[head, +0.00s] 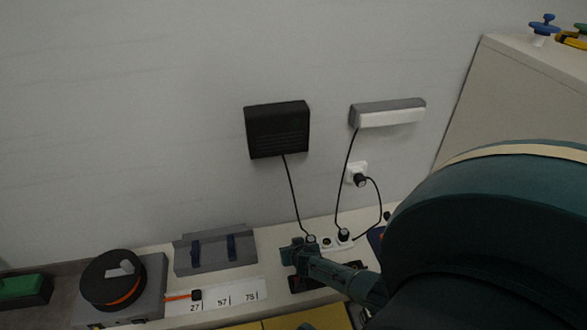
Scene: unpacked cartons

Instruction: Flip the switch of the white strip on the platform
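The white strip (330,246) lies on the pale platform (267,238) against the wall. Black plugs sit in it, with cords running up to the wall boxes. My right arm comes in from the right, and its teal gripper (293,256) is over the strip's left end. The gripper and wrist hide that end of the strip, and I cannot see the switch. I cannot tell whether the gripper touches the strip or whether its fingers are open. My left gripper is not in view.
A black box (277,130) and a grey-white lamp (388,114) hang above a wall socket (357,174). Left on the platform are a grey holder (215,252), a numbered white plate (243,293) and a black reel (112,280). A pale cabinet (500,85) stands at right.

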